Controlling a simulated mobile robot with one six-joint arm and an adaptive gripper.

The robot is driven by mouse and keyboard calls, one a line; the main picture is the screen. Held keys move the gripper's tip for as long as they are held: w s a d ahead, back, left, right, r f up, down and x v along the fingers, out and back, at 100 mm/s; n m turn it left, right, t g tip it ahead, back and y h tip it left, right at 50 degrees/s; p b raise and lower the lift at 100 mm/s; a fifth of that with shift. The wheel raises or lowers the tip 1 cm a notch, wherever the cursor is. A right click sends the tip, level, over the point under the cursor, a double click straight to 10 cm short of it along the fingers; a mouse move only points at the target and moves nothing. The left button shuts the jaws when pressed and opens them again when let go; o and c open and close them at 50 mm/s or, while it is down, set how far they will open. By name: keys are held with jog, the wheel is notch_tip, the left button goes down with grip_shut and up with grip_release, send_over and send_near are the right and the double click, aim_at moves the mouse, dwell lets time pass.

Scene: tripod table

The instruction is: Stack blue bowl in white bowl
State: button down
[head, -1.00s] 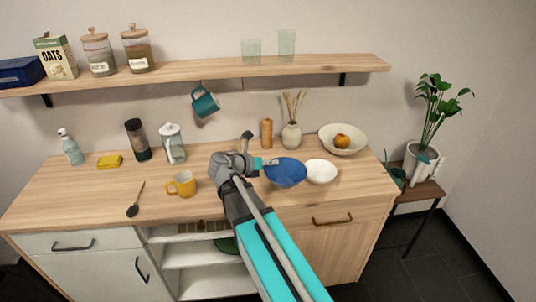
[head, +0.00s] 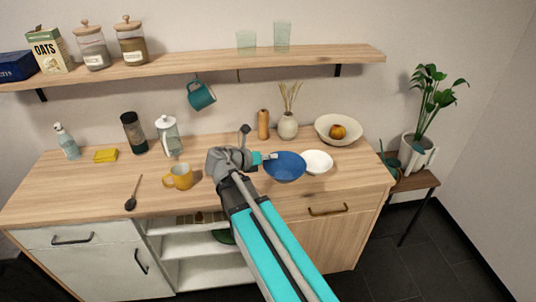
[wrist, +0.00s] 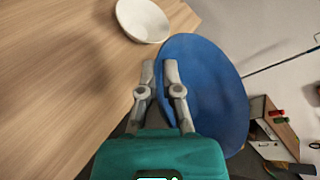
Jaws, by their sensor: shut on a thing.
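The blue bowl (head: 285,168) is near the right part of the counter, just left of the white bowl (head: 317,162). My gripper (head: 271,157) is shut on the left part of its rim. In the wrist view my fingers (wrist: 158,72) pinch the near edge of the blue bowl (wrist: 212,85), which seems to be held above the counter. The white bowl (wrist: 144,20) stands upright and empty on the wood at the top of that view. The two bowls look side by side; the gap between them is hard to judge.
A cream bowl with an orange fruit (head: 337,131) stands behind the white bowl. A vase (head: 288,126) and an orange-brown bottle (head: 263,124) stand behind the blue bowl. A yellow mug (head: 178,177) is to the left. The counter's front right is clear.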

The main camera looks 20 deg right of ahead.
jog(key=shift+r, duration=0.15)
jog(key=shift+r+p, duration=0.8)
jog(key=shift+p, duration=0.1)
jog(key=shift+a, duration=0.1)
